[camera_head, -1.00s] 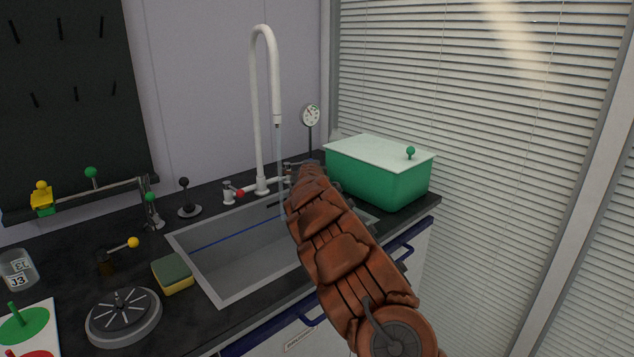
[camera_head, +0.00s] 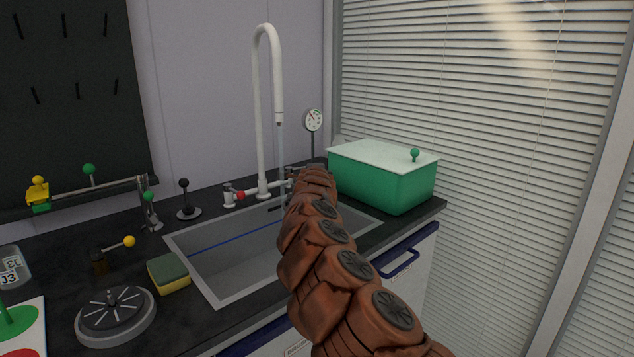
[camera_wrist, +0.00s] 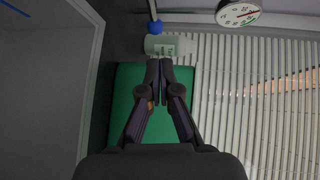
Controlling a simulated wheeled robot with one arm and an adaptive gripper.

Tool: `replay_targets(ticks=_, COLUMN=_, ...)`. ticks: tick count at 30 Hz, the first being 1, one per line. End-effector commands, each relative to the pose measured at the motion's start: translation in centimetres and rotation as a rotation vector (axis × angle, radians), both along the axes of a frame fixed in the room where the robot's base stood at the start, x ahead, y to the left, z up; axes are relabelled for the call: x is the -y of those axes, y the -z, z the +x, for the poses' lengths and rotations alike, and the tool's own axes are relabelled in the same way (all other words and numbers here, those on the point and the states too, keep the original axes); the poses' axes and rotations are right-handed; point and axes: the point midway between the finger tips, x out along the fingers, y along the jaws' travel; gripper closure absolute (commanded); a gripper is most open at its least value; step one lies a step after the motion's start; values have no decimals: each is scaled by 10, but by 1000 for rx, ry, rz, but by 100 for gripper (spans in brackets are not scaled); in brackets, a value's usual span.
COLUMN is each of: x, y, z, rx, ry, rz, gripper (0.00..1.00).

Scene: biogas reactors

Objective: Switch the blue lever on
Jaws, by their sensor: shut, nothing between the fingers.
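In the wrist view a blue ball knob (camera_wrist: 155,27) sits on a short grey stem near the top, just beyond my fingertips. My gripper (camera_wrist: 160,64) is shut and empty, its fingertips together just below the knob in the picture, with a visible gap between. In the head view my brown arm reaches toward the right side of the tap (camera_head: 262,150), and its links hide the gripper and the blue knob. A red-handled valve (camera_head: 240,196) shows left of the tap's base. A thin water stream (camera_head: 281,150) falls from the spout.
The sink (camera_head: 220,265) lies below the tap. A green box (camera_head: 385,182) with a white lid stands right of it, under my gripper in the wrist view. A labelled clear jar (camera_wrist: 168,45) and a gauge (camera_wrist: 238,13) are close by. A sponge (camera_head: 169,274) lies left.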

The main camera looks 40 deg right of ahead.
Motion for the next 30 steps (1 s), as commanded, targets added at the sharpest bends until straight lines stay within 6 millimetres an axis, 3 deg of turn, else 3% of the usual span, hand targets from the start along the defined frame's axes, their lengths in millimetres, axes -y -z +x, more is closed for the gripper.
replay_targets(ticks=5, x=-4, y=8, z=-6, rx=-7, ry=2, rz=-1, gripper=100)
replay_targets(ticks=30, x=-27, y=-1, z=-39, rx=-9, ry=5, rz=2, gripper=100)
